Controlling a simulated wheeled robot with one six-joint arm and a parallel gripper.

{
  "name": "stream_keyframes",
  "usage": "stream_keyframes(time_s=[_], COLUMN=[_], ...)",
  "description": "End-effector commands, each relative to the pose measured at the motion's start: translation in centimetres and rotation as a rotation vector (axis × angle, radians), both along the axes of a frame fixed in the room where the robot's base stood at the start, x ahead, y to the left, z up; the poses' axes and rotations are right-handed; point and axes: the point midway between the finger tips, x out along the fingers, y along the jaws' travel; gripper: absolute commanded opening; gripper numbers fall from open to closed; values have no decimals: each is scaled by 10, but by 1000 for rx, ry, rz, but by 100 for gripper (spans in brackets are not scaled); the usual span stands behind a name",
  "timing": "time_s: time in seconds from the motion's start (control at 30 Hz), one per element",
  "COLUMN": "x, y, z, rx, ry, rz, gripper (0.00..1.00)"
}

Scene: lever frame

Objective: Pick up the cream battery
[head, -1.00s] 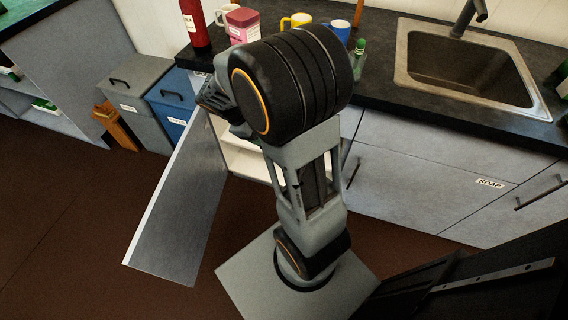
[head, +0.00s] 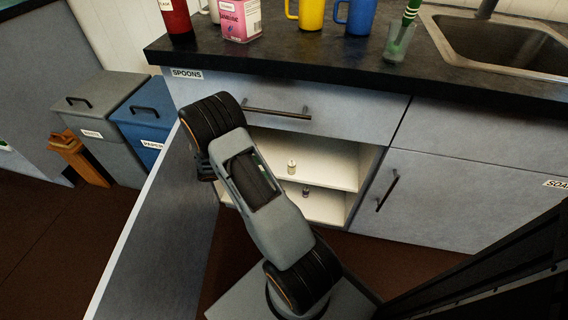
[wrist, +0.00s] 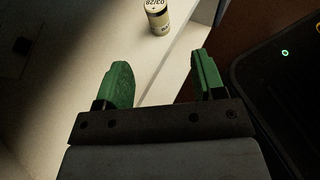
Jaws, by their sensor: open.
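The cream battery (head: 292,167) stands upright on the upper shelf of the open cabinet in the head view. In the wrist view the cream battery (wrist: 157,17), with dark printing on top, stands on the pale shelf beyond my fingertips, cut off by the top edge. My gripper (wrist: 160,80) is open with two green fingers and nothing between them. It is short of the battery and not touching it. In the head view my gripper is hidden behind my arm.
A second small battery (head: 306,191) stands on the lower shelf (head: 330,208). The open cabinet door (head: 160,240) is left of my arm. A closed drawer (head: 300,105) is above the opening. Grey and blue bins (head: 150,120) stand farther left.

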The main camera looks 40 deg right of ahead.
Motion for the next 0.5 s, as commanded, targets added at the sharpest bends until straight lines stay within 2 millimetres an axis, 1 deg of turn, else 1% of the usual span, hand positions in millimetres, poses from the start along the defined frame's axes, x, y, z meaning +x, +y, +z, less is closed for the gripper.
stream_keyframes(time_s=[0.03,0.3,0.4,0.5], x=[-4,-26,-31,-35], y=[-6,-52,-64,-71], z=[-6,-24,-29,-31], rx=[-1,-1,0,0], ry=[3,3,1,1], rz=[-4,-22,-23,-21], gripper=[63,63,63,63])
